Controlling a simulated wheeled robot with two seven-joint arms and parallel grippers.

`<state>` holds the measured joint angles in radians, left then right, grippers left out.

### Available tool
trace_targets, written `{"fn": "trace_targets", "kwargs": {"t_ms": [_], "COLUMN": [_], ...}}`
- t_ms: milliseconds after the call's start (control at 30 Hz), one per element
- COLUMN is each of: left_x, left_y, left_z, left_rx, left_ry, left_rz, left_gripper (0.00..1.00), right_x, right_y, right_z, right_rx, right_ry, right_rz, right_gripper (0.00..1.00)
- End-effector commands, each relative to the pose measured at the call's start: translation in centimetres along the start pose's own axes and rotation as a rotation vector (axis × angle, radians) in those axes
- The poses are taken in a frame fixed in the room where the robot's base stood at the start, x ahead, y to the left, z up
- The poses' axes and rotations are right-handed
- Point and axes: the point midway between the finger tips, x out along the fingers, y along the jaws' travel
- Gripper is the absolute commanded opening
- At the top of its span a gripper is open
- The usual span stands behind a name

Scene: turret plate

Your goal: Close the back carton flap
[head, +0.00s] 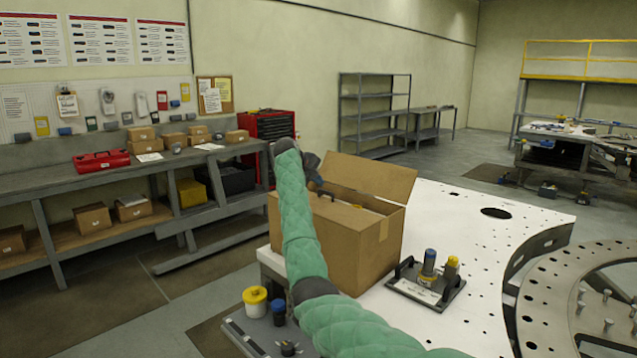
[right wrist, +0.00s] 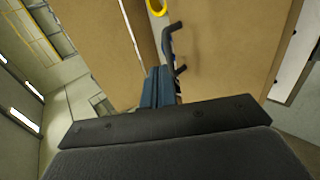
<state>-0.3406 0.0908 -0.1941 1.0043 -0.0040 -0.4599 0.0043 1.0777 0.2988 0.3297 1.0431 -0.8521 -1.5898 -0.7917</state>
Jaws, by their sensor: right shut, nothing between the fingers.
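The brown carton (head: 343,247) stands on the near left of the white plate. Its back flap (head: 370,177) is raised, leaning up and back from the far edge. Part of the top, nearer me, looks covered. My right arm, in a green sleeve, crosses in front of the carton's left side. My right gripper (head: 316,180) is shut and empty above the carton's left end, left of the raised flap. In the right wrist view its fingers (right wrist: 160,88) point at brown cardboard panels. Whether they touch the cardboard I cannot tell. My left gripper is not in view.
A black handled fixture (head: 428,285) with a blue and a yellow knob sits right of the carton. A yellow-lidded jar (head: 255,300) stands at the near left. A dark hooked piece (right wrist: 174,48) shows beside my fingers. The plate's far right is fairly clear.

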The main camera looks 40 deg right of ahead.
Motion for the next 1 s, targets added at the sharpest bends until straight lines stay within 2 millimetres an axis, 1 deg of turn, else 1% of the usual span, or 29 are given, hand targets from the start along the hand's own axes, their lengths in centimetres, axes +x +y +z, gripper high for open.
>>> {"fn": "trace_targets", "kwargs": {"t_ms": [167, 200, 233, 400, 500, 667, 900, 1000], "left_x": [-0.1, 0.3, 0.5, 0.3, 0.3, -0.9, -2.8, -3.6], "left_y": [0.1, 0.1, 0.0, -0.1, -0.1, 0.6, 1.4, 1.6], "left_z": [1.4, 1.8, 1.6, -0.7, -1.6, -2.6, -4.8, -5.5], "left_rx": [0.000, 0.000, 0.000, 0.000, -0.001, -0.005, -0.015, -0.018], "left_ry": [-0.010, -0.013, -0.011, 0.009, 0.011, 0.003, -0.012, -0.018], "left_rz": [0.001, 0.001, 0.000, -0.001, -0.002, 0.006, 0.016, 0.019], "left_gripper": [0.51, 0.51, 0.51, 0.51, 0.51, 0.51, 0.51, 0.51], "right_x": [-0.6, -0.7, -0.8, -2.3, -3.2, -4.6, -7.7, -8.7], "right_y": [0.8, 0.7, 0.6, 1.0, 1.2, 1.5, 2.3, 2.6], "right_z": [-0.1, -0.1, -0.1, -0.1, -0.1, -0.1, -0.1, -0.1], "right_rx": [0.001, 0.001, 0.001, 0.003, 0.003, 0.002, 0.003, 0.002], "right_ry": [0.000, 0.000, 0.001, 0.002, 0.001, 0.002, 0.002, 0.001], "right_rz": [0.001, 0.001, 0.001, 0.001, 0.000, 0.001, 0.001, 0.000], "right_gripper": [0.00, 0.00, 0.00, 0.00, 0.00, 0.00, 0.00, 0.00]}}
